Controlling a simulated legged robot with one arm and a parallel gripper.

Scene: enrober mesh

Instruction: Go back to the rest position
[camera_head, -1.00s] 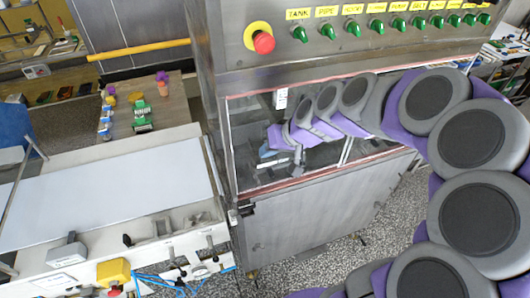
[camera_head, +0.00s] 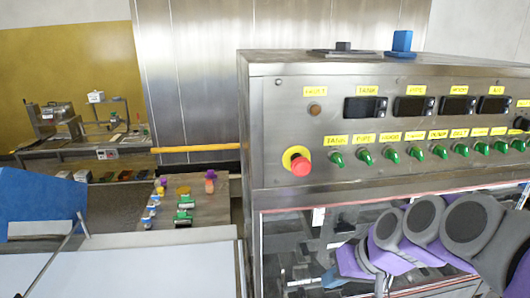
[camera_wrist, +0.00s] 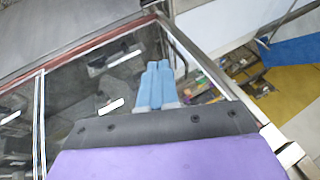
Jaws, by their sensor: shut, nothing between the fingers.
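My gripper (camera_wrist: 155,87) shows in the wrist view as two light-blue fingers lying side by side, shut and with nothing between them. The fingers are in front of the dark framed window (camera_wrist: 100,85) of the steel machine. My grey and purple arm reaches across the lower right of the head view, in front of the machine's window (camera_head: 288,243). The fingertips are not clear in the head view. I cannot tell how far the fingers are from the pane.
The steel enrober machine (camera_head: 262,130) fills the right, with a red emergency button (camera_head: 300,165) and green knobs. A white belt (camera_head: 150,270) is at lower left. A table (camera_head: 212,213) with small colored items stands behind it. A yellow bar (camera_head: 195,148) crosses behind.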

